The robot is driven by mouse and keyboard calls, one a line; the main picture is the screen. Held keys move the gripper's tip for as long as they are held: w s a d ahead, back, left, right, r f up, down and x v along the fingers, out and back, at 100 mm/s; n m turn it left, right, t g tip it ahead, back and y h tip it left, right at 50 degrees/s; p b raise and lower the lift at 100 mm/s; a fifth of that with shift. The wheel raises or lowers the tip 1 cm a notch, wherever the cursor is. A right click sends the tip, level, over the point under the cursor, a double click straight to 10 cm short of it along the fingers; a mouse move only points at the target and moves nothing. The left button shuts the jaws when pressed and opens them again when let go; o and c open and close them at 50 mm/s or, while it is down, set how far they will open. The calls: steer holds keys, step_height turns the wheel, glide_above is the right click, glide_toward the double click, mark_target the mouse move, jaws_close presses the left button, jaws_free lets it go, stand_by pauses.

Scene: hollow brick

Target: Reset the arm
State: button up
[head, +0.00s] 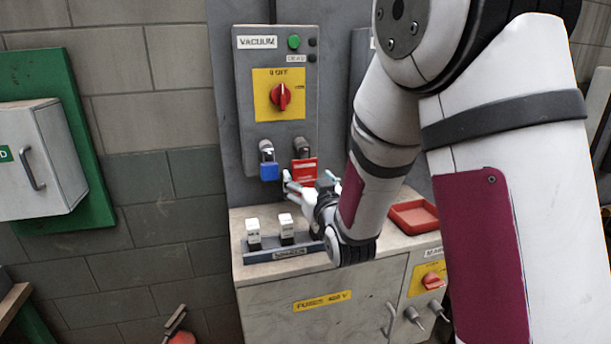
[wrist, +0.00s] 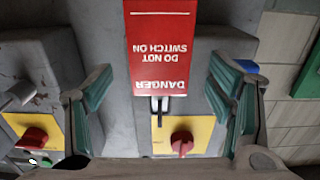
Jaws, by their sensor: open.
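My gripper (head: 308,183) is in front of the grey vacuum switch box (head: 242,100), just below its right end, with my arm reaching in from the right. In the wrist view my gripper (wrist: 160,72) is open, its two green-padded fingers wide apart. A red danger tag (wrist: 160,45) shows upside down between them, with a gap on each side. The tag (head: 304,168) hangs under a grey lock fitting (head: 301,145), partly hidden by my gripper in the head view. The red rotary switch (head: 281,96) on its yellow plate also shows in the wrist view (wrist: 181,143).
A blue padlock (head: 268,171) hangs left of the tag. Below, a cabinet (head: 275,293) bears a rack (head: 262,256) with white-topped blocks and a red tray (head: 415,216). A white box (head: 30,165) on a green board is at left. Bare wall lies between.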

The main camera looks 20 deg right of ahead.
steer(key=s, duration=0.3)
steer(key=shift+s, duration=0.4)
steer(key=shift+s+r, duration=0.15)
steer(key=shift+r, duration=0.1)
steer(key=s+r+g, duration=0.1)
steer(key=s+g, duration=0.5)
steer(key=s, duration=1)
steer(key=s+r+g, duration=0.2)
steer(key=s+g, duration=0.4)
steer(key=s, duration=0.9)
steer(key=shift+s+r, duration=0.25)
steer(key=shift+s, duration=0.1)
stand_by(0.4)
